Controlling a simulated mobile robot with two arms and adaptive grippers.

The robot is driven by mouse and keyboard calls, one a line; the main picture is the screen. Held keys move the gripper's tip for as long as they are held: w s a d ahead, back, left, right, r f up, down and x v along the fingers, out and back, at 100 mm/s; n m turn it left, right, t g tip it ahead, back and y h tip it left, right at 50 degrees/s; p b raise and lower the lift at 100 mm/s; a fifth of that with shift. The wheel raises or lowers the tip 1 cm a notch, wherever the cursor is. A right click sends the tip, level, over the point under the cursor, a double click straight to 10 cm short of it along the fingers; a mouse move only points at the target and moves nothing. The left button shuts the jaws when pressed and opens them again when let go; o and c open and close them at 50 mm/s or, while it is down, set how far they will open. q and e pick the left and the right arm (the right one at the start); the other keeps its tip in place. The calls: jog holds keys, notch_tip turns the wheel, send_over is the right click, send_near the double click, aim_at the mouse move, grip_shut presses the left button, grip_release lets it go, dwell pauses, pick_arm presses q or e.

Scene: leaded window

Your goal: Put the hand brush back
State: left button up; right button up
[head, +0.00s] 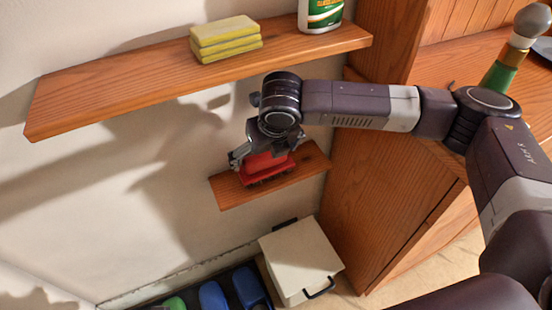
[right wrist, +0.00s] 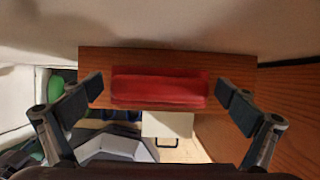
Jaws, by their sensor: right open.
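The red hand brush (head: 267,165) lies on the small lower wooden shelf (head: 233,194) in the head view, bristles down. The right wrist view shows the brush (right wrist: 160,88) lying lengthwise along the shelf (right wrist: 95,62). My right gripper (head: 262,155) is over the brush and partly hides it. In the right wrist view its two fingers (right wrist: 158,100) are spread wide, one beyond each end of the brush, with gaps to both ends. My left gripper is not in view.
A longer upper shelf (head: 110,100) holds yellow sponges (head: 225,38) and a white-green bottle (head: 320,12). A wooden cabinet (head: 335,190) stands close on the right. Below are a cream bin (head: 298,258) and a dark tray with blue and green things (head: 212,297).

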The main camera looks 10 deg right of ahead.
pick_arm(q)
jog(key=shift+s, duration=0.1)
pick_arm(e)
jog(key=shift+r, duration=0.1)
jog(key=shift+r, duration=0.4)
jog(key=shift+s+d+r+p, duration=0.2)
jog(key=shift+s+r+p, duration=0.1)
jog(key=shift+s+p, duration=0.1)
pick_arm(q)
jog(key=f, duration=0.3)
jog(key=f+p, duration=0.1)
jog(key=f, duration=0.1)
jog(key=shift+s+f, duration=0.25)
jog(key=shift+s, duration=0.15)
pick_arm(e)
jog(key=s+d, duration=0.2)
jog(key=s, duration=0.9)
jog(key=shift+s, duration=0.2)
jog(key=shift+f, duration=0.1)
